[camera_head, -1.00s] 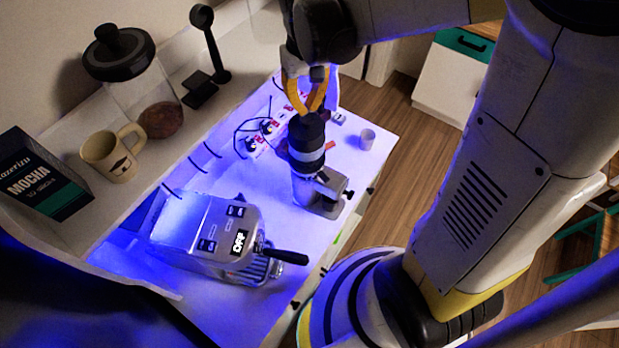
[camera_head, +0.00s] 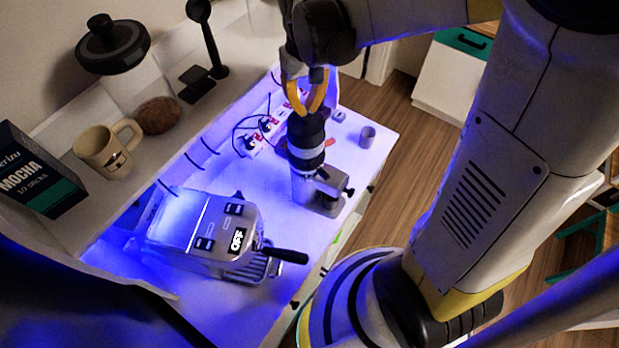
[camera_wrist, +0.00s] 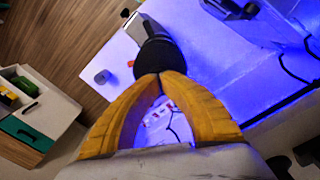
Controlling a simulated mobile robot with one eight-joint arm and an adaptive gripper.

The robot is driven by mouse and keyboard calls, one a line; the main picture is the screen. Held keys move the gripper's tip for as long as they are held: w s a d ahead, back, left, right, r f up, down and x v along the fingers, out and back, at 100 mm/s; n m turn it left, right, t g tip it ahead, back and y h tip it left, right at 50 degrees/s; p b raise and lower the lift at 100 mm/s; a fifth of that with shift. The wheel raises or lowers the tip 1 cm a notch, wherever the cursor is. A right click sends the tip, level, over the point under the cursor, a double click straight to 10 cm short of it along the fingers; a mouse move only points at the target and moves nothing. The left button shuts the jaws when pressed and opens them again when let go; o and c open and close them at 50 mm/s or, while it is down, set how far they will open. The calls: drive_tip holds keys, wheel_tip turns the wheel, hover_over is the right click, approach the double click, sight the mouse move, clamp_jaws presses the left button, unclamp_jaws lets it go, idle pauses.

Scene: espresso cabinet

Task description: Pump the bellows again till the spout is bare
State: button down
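The grinder (camera_head: 305,186) stands upright on the lit counter, a silver body with a black ribbed bellows (camera_head: 306,133) on top. The bellows shows in the wrist view as a dark round shape (camera_wrist: 157,52) just beyond my fingertips. My gripper (camera_head: 307,110) points down over the bellows, its yellow fingers bowed and their tips together. In the wrist view the gripper (camera_wrist: 159,76) has its tips meeting at the bellows' near edge, with nothing seen between them. They look at or very near its top; contact is unclear. The spout's outlet and any grounds on it cannot be made out.
An espresso machine (camera_head: 203,232) with a black-handled portafilter (camera_head: 285,255) stands nearer me. A small grey cup (camera_head: 367,137) sits right of the grinder. Plugs and cables (camera_head: 262,132) lie behind. A shelf at left holds a mug (camera_head: 105,150), jar and mocha box (camera_head: 38,175).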

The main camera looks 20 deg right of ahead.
drive_tip(key=shift+f+b, duration=1.25)
drive_tip(key=shift+f, duration=0.2)
drive_tip(key=shift+r, duration=0.1)
drive_tip(key=shift+r+p, duration=2.45)
drive_tip(key=shift+r, duration=1.05)
wheel_tip(320, 180, up, 4)
drive_tip(key=shift+f+b, duration=2.6)
drive_tip(key=shift+f, duration=0.7)
